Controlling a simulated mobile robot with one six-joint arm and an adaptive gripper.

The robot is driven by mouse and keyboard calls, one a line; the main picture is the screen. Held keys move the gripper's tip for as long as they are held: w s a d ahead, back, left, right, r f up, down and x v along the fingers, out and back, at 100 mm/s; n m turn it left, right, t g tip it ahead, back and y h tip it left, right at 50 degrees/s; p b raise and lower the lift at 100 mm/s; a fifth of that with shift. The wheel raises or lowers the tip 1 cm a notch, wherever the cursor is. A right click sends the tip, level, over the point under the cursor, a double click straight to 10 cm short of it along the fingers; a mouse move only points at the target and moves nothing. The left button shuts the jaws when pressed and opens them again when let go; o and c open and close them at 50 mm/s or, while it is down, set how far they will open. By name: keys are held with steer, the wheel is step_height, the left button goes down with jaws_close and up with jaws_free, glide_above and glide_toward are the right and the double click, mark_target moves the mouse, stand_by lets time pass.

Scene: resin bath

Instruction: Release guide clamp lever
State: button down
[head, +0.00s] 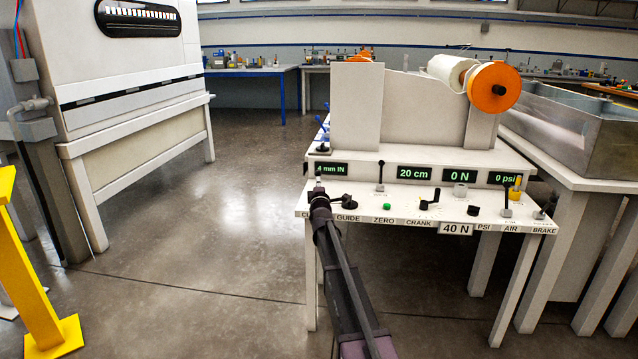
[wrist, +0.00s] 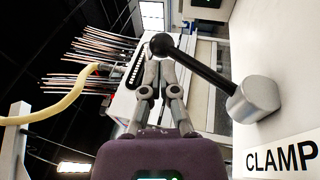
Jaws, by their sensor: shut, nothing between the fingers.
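The clamp lever (wrist: 198,66) fills the upper part of the wrist view. It is a black rod with a round black knob (wrist: 161,44), slanting up and left from a grey round hub (wrist: 254,100) beside a CLAMP label (wrist: 281,157). My gripper (wrist: 161,66) is shut and empty, its fingertips right at the knob end; I cannot tell whether they touch it. In the head view my gripper (head: 318,188) is at the left end of the white control panel (head: 405,206), and my arm covers most of the clamp label and the lever.
A black guide knob (head: 346,201) sits just right of my gripper. Further right are an upright black lever (head: 380,180), a crank (head: 430,201) and the air lever (head: 506,199). An orange-ended roll (head: 493,87) is above. Open floor (head: 230,190) lies left; a yellow post (head: 30,270) stands there.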

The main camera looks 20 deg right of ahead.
steer(key=s+a+r+p, duration=0.2)
steer(key=s+r+p, duration=0.3)
steer(key=s, duration=0.5)
steer(key=shift+s+a+r+p, duration=0.3)
steer(key=shift+a+r+p, duration=0.1)
steer(key=shift+r, duration=0.2)
steer(key=s+a+f+m+g+y, duration=0.6)
steer(key=s+a+f+g, duration=0.4)
steer(key=s+a+f, duration=0.45)
steer(key=s+a+f+m+g, duration=0.1)
steer(key=s+f+m+g, duration=0.2)
steer(key=s, duration=0.5)
steer(key=s+f+m+g, duration=0.3)
steer(key=s, duration=0.5)
steer(key=s+a+f+m+g, duration=0.1)
steer(key=s+f+m+g, duration=0.25)
steer(key=s, duration=0.45)
step_height(320, 180, up, 34)
steer(key=p, duration=3.3)
steer(key=shift+s+r+h, duration=0.15)
steer(key=shift+h, duration=0.15)
